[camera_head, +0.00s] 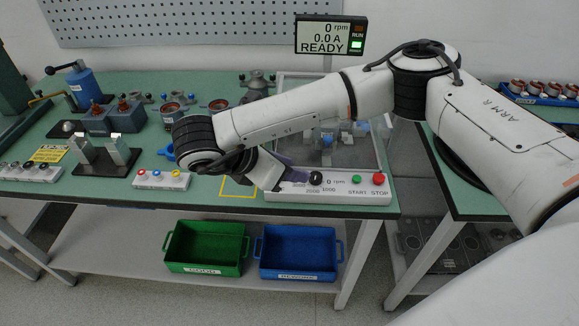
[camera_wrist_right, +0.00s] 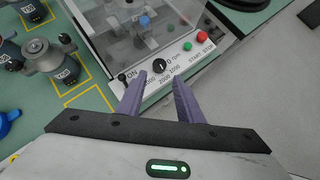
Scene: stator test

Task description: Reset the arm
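My right arm (camera_head: 290,117) reaches in from the right across the green bench, its wrist bent down over the front of the test station. My right gripper (camera_wrist_right: 160,88) is open with nothing between its purple fingers, just in front of the control panel (camera_wrist_right: 205,60). In the head view the arm mostly hides this gripper. The panel carries a black knob (camera_wrist_right: 159,65), a green START button (camera_wrist_right: 177,76) and a red STOP button (camera_wrist_right: 202,36). The display (camera_head: 331,36) reads 0 rpm, 0.0 A, READY. My left gripper is not in view.
A clear cover (camera_head: 375,135) encloses the test station behind the panel. A fixture (camera_head: 105,155), a small button box (camera_head: 161,179) and several motor parts stand left on the bench. A green bin (camera_head: 206,246) and a blue bin (camera_head: 298,252) are on the shelf below.

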